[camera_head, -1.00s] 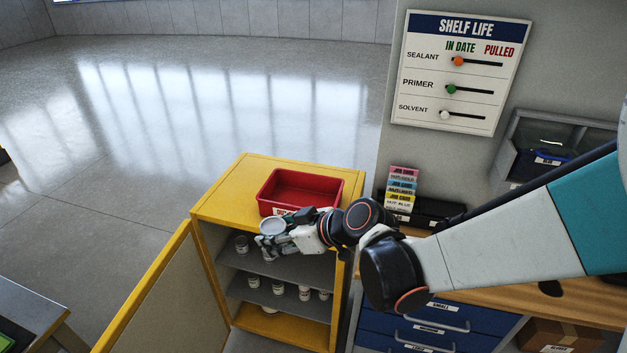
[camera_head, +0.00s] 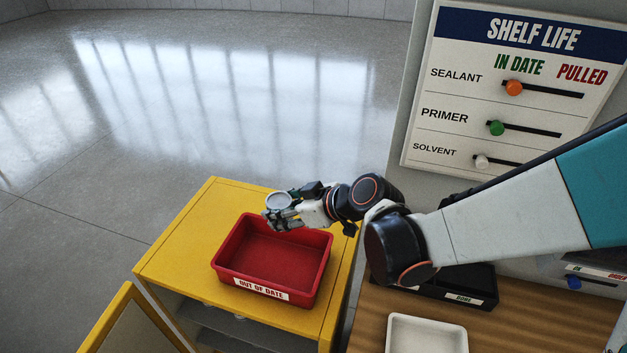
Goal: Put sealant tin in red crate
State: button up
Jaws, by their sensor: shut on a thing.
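The red crate (camera_head: 226,263) sits on top of the yellow cabinet (camera_head: 180,242) and its front label reads "OUT OF DATE". The part of its inside that shows is empty. My gripper (camera_head: 279,209) is shut on the sealant tin (camera_head: 278,200), a small tin with a round pale lid. The tin is roughly upright and shows over the crate's far rim. How high it is above the rim I cannot tell. My fingers hide the tin's lower part.
The cabinet's yellow door (camera_head: 112,318) stands open at the lower left. A white tray (camera_head: 427,333) and a dark bin (camera_head: 465,289) are on the wooden bench to the right. A "SHELF LIFE" board (camera_head: 515,90) with sliders hangs on the wall.

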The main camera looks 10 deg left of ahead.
notch_tip(320, 180, down, 20)
jog(key=b, duration=1.3)
jog(key=shift+s+r, duration=0.15)
jog(key=shift+r, duration=0.2)
jog(key=o, duration=1)
jog(key=shift+f, duration=0.2)
jog(key=shift+r, duration=0.2)
jog(key=p+v, duration=0.2)
jog(key=v, duration=0.5)
jog(key=shift+s+d+r, duration=0.1)
jog(key=shift+d+r, duration=0.05)
